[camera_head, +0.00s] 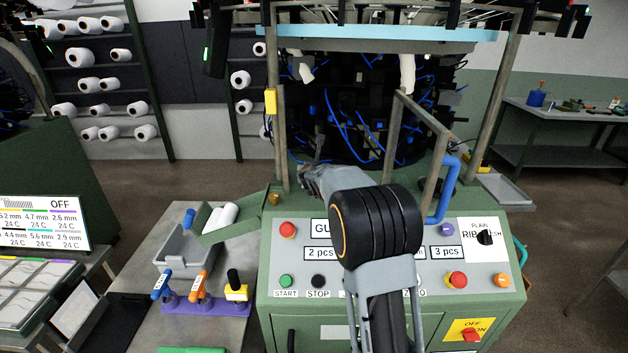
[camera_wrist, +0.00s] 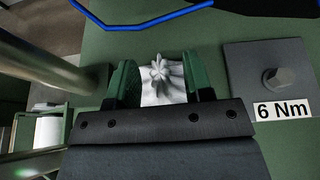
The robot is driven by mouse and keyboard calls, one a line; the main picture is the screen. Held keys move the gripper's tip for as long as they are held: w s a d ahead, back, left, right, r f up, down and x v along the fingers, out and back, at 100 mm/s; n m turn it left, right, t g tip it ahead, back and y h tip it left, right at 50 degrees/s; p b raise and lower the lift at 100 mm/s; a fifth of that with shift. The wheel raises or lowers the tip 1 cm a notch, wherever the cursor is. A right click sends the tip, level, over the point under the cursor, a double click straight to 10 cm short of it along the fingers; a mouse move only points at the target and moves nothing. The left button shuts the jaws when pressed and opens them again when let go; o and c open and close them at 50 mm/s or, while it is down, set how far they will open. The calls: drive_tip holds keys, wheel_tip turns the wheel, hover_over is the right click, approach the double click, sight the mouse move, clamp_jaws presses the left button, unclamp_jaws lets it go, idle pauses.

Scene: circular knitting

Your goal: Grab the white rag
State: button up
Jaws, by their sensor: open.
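The white rag (camera_wrist: 163,86) is a crumpled, folded bundle on the green machine surface in the wrist view. My gripper (camera_wrist: 160,64) is open, with one green finger on the left side of the rag and one on the right. The rag shows between the fingers, and its near part is hidden behind the dark gripper body. I cannot tell whether either finger touches it. In the head view my arm reaches over the green control panel (camera_head: 476,268) toward the knitting machine; the rag and the fingertips cannot be made out there.
A grey plate with a bolt (camera_wrist: 278,77) and a "6 Nm" label (camera_wrist: 281,110) lies right of my gripper. A metal post (camera_wrist: 45,80) stands at the left. In the head view, a metal frame (camera_head: 425,112) and blue pipe (camera_head: 443,190) stand right of my arm.

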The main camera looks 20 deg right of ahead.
drive_tip(key=shift+c, duration=0.5)
clamp_jaws()
